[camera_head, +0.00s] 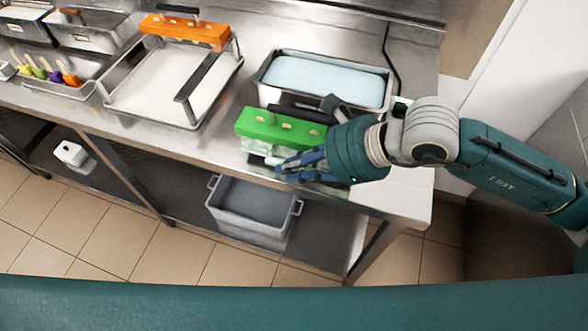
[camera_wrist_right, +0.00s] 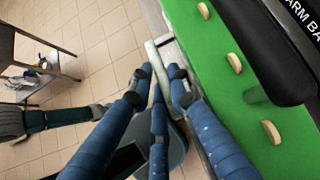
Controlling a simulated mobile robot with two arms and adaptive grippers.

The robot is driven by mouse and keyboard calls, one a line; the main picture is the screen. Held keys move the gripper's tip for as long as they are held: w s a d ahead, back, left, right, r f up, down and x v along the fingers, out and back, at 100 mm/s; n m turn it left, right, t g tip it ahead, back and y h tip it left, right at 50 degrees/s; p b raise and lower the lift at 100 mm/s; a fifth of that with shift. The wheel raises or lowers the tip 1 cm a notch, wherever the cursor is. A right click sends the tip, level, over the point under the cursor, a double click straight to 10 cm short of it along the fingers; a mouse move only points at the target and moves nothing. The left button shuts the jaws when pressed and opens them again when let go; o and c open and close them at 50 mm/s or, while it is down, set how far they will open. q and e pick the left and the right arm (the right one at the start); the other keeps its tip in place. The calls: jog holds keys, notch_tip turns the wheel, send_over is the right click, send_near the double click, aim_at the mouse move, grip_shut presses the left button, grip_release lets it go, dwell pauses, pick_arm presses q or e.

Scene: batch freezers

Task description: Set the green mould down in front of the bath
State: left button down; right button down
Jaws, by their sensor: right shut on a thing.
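The green mould (camera_head: 282,131) is at the front of the steel worktop, just in front of the bath (camera_head: 325,82), a steel tub of pale blue liquid. It has a green top with several stick ends and a black handle. My right gripper (camera_head: 287,166) is at the mould's front side, its blue fingers shut on it low down. In the right wrist view the green top (camera_wrist_right: 225,75) fills the right, beside my fingers (camera_wrist_right: 158,80). A pale edge shows between them. Whether the mould's underside touches the worktop is hidden. My left gripper is not in view.
A wide steel tank (camera_head: 165,85) of white liquid stands to the left, with an orange mould (camera_head: 187,32) at its back. Several coloured pops lie in a tray (camera_head: 75,90) at far left. A grey crate (camera_head: 250,208) is on the lower shelf.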

notch_tip(320, 180, down, 2)
jog(key=shift+f, duration=0.1)
jog(key=c, duration=2.1)
grip_release()
jog(key=shift+f, duration=0.2)
jog(key=o, duration=0.5)
jog(key=shift+r, duration=0.1)
jog(key=shift+c, duration=0.2)
jog(key=shift+r, duration=0.1)
jog(key=b+v, duration=0.2)
jog(key=v, duration=1)
